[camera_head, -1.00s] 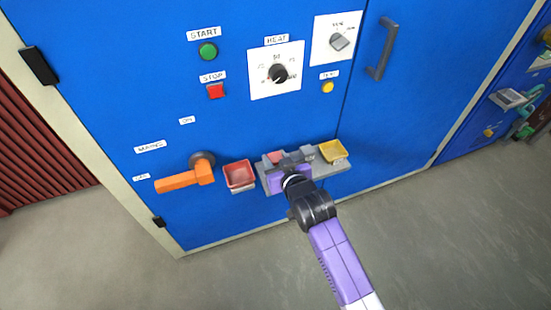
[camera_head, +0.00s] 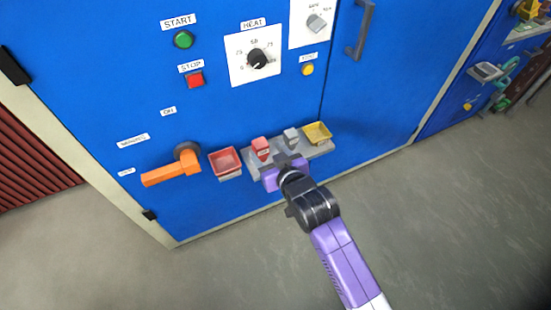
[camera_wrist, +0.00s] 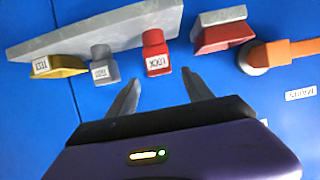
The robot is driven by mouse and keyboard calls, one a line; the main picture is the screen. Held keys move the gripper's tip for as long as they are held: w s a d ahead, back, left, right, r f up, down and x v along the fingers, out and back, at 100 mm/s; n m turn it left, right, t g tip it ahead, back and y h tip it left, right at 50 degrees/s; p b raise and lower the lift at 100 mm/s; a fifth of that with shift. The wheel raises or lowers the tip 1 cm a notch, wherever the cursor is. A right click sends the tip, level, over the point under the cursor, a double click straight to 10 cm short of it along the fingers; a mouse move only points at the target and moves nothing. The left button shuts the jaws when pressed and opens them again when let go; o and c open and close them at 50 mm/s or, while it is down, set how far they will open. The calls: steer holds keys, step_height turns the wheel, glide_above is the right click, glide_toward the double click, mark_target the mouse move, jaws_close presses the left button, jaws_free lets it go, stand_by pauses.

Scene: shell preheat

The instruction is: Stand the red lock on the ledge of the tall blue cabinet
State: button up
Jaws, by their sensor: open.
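The red lock (camera_head: 261,148) stands upright on the grey ledge (camera_head: 317,152) of the tall blue cabinet (camera_head: 110,75). In the wrist view the lock (camera_wrist: 155,50) shows its white "LOCK" label, and the ledge (camera_wrist: 75,35) runs behind it. My gripper (camera_head: 288,163) is in front of the ledge, close to the lock. In the wrist view its two fingers (camera_wrist: 163,88) are spread apart with nothing between them, just short of the lock and apart from it.
A grey labelled block (camera_head: 291,137) and a yellow tray (camera_head: 318,133) share the ledge. A red tray (camera_head: 227,162) is left of the lock. An orange handle (camera_head: 172,173) sticks out further left. Open floor (camera_head: 420,230) lies in front.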

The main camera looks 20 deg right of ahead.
steer(key=v, duration=0.6)
steer(key=shift+p, duration=0.3)
steer(key=shift+r, duration=0.1)
steer(key=s+f, duration=0.1)
steer(key=s, duration=1.8)
steer(key=s+r, duration=0.4)
steer(key=s, duration=0.3)
steer(key=s+d+r+t, duration=0.1)
steer(key=s+r, duration=0.4)
steer(key=s, duration=0.3)
steer(key=shift+s+d, duration=0.15)
steer(key=shift+d, duration=0.05)
